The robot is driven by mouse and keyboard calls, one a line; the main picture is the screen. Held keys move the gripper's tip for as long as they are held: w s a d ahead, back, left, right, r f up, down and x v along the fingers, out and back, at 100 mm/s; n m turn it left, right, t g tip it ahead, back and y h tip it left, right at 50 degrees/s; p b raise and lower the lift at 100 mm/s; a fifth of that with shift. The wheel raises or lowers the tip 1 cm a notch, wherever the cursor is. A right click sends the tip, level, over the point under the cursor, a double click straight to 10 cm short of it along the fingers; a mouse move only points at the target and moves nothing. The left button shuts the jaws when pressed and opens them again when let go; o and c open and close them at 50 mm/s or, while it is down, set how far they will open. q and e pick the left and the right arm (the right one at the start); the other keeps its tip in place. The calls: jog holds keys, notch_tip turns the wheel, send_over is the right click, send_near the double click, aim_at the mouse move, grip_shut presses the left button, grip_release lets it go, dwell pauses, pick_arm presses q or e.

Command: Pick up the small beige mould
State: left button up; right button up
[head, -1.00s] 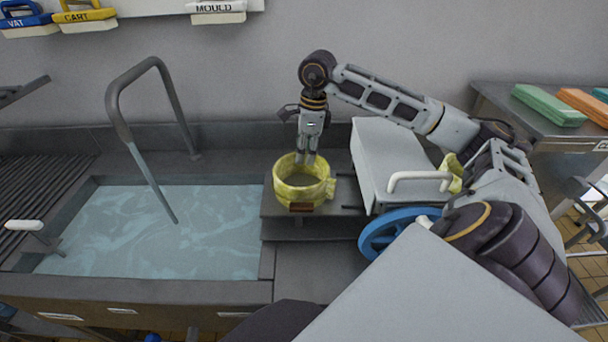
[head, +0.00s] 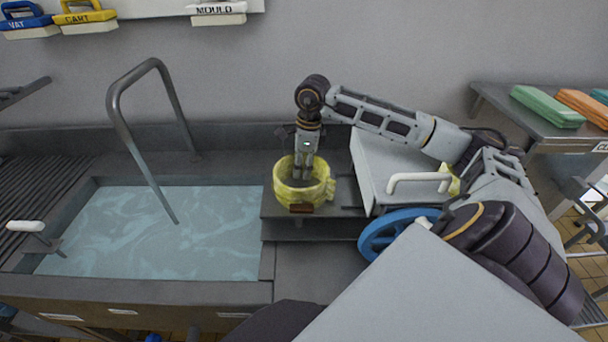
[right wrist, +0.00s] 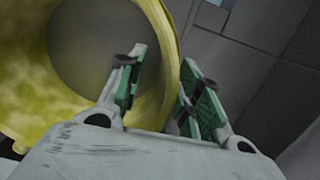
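I see no other small mould that is clearly beige. My right gripper (head: 302,176) points down into the ring's top. In the right wrist view the yellow wall (right wrist: 165,70) passes between the green-padded fingers (right wrist: 165,95). One finger is over the opening and the other is outside. A gap shows between them, so the gripper is open. My left gripper is not in view.
A basin of pale blue water (head: 150,235) with a bent metal pipe (head: 115,115) lies left. A grey box with a white handle (head: 418,182) and a blue wheel (head: 385,232) stand right of the mould. Green and orange blocks lie on the far-right table (head: 535,125).

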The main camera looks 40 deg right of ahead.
jog(key=c, duration=0.7)
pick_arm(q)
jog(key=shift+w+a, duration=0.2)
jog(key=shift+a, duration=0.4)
pick_arm(e)
grip_shut()
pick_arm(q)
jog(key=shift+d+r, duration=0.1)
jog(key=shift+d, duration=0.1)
pick_arm(e)
jog(key=shift+r, duration=0.1)
